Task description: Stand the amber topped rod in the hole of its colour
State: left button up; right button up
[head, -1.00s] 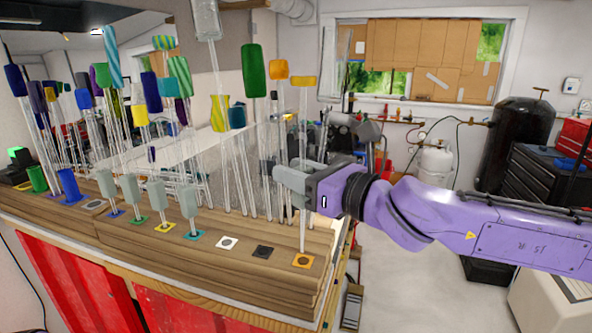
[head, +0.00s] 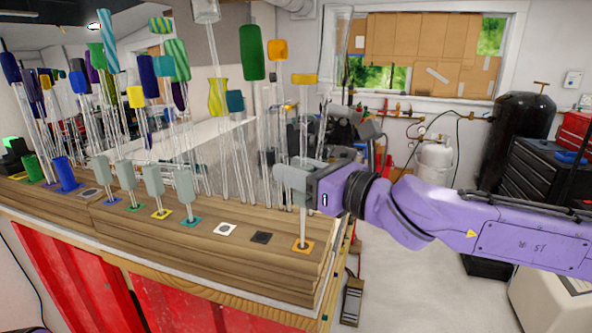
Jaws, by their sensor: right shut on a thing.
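The amber topped rod (head: 304,79) is a long clear glass rod with a flat amber top. It stands upright in the head view. My right gripper (head: 298,176) is shut on its shaft, around the middle. The rod's lower end meets the dark hole in the amber square (head: 309,250) at the right end of the wooden board. I cannot tell how deep the end sits. My left gripper is not in view.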

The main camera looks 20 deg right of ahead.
aim_at(298, 193)
jog(key=shift+d+f+b, duration=0.1)
jog(key=shift+f+b, duration=1.45)
jog(key=shift+f, duration=0.25)
jog(key=shift+f+b, duration=0.25)
jog(key=shift+b, duration=0.05)
jog(key=o, duration=1.2)
jog(key=shift+s, duration=0.1)
jog(key=shift+p+v, duration=0.4)
jog(key=shift+v, duration=4.85)
